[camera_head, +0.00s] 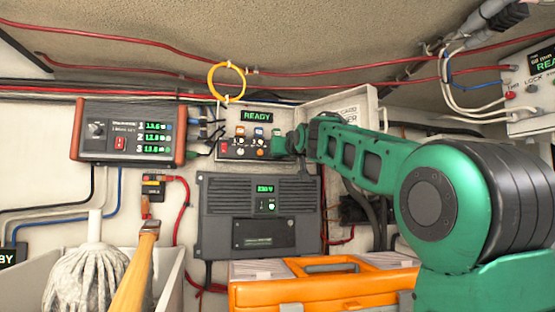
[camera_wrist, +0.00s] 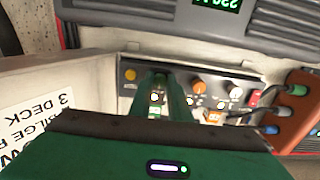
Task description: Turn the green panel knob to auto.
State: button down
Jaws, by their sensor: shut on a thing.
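The small control panel (camera_head: 230,139) with a lit READY display sits in an open white box on the back wall. My gripper (camera_head: 283,145) reaches in from the right, at the lower right of the panel. In the wrist view, which looks upside down, my gripper (camera_wrist: 161,88) is shut at the panel face (camera_wrist: 215,80). The green knob is hidden between the fingers, so its pointer and setting cannot be read. An orange knob (camera_wrist: 198,86) and a white knob (camera_wrist: 236,92) show beside the fingers.
The box's open, lettered door (camera_head: 345,103) stands close to my gripper. A grey charger unit (camera_head: 225,215) is below, a red-ended meter unit (camera_head: 105,145) left. A yellow ring (camera_head: 211,83) hangs above. An orange toolbox (camera_head: 300,293) and a mop (camera_head: 88,275) stand in front.

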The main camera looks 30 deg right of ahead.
jog(key=c, duration=1.7)
grip_release()
jog(key=shift+o, duration=0.2)
jog(key=shift+s+a, duration=0.1)
jog(key=v, duration=1)
jog(key=shift+s, duration=0.2)
jog(key=shift+a, duration=0.1)
